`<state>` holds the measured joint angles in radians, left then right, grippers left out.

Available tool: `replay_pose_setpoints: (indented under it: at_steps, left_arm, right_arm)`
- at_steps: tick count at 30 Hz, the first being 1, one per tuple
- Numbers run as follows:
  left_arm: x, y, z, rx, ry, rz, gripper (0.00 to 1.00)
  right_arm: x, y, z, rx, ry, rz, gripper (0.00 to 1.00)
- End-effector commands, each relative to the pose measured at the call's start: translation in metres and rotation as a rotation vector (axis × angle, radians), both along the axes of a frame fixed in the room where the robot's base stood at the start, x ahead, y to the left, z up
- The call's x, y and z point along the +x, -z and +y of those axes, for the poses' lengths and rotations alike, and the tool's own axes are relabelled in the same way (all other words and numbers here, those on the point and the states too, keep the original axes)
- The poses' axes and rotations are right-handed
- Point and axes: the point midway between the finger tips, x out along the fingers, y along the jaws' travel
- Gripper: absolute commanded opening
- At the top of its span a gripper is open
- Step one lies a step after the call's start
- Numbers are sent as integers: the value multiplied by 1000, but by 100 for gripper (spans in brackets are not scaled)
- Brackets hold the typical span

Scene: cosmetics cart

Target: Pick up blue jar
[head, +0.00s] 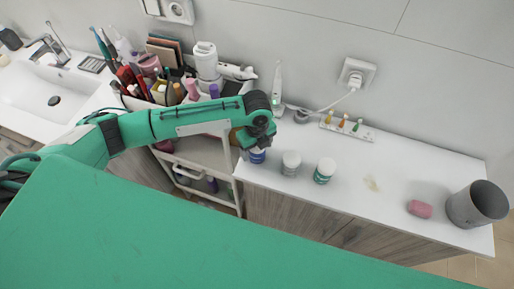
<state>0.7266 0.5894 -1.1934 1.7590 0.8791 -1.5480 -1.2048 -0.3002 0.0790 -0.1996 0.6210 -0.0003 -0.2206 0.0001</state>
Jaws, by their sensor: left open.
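The blue jar (257,156) stands upright on the left end of the white counter, with its upper part hidden by my left arm's end. My left gripper (252,146) is directly over and around the jar's top. Its fingers are small and mostly hidden behind the wrist, and I cannot tell whether they touch the jar. My right gripper does not show.
A grey-white jar (291,163) and a green-white jar (325,171) stand just right of the blue jar. A pink soap (420,209) and a grey cup (477,204) are at the right end. A crowded cosmetics cart (205,153) stands left of the counter (400,170).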

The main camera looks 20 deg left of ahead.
Motion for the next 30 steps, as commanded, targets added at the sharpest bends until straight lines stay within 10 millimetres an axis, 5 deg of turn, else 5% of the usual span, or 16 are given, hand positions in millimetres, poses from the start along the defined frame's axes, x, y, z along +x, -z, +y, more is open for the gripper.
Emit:
replay_pose_setpoints:
  at_steps: [5,12,23,30]
  left_arm:
    - [0,0,0,0,0,0,70]
    - [0,0,0,0,0,0,23]
    - [1,-4,0,-1,0,-2,22]
    - [1,-34,0,-2,0,-5,22]
  right_arm:
    - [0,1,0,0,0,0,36]
    - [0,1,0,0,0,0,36]
    - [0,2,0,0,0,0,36]
    - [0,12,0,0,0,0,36]
